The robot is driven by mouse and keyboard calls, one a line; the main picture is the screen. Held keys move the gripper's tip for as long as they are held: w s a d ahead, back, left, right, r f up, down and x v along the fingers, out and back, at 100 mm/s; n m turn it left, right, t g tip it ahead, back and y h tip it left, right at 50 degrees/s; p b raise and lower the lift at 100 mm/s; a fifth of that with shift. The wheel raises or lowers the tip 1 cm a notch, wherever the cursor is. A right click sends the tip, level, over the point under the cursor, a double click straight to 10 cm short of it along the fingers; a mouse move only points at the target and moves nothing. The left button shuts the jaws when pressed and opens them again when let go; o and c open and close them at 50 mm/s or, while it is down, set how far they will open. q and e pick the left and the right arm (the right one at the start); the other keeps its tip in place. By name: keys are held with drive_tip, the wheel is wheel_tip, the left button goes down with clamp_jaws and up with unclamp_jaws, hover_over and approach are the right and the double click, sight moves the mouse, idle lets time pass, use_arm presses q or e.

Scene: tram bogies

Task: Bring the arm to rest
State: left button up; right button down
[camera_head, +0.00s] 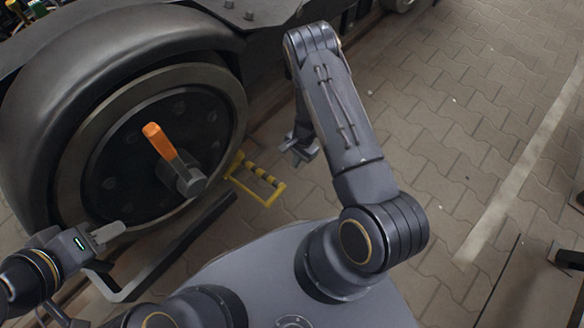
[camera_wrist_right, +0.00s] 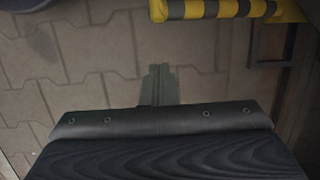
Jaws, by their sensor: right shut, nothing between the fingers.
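My right arm (camera_head: 340,110) rises from the grey base top, bends at an upper joint and hangs its gripper (camera_head: 302,150) down over the paving, to the right of the wheel. In the right wrist view the right gripper's fingers (camera_wrist_right: 159,84) are together, with nothing between them and paving beyond. My left gripper (camera_head: 106,233) is at the lower left, in front of the wheel's lower rim. Its finger opening cannot be made out. No object shows in it.
A large bogie wheel (camera_head: 100,190) with an orange-handled lever (camera_head: 159,141) fills the left. A yellow-and-black striped bar frame (camera_head: 262,194) stands near the right gripper; it also shows in the wrist view (camera_wrist_right: 215,9). Open paving (camera_head: 450,110) lies to the right.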

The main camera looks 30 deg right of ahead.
drive_tip(key=p+v, duration=0.1)
drive_tip(key=v, duration=0.4)
drive_tip(key=shift+d, duration=0.2)
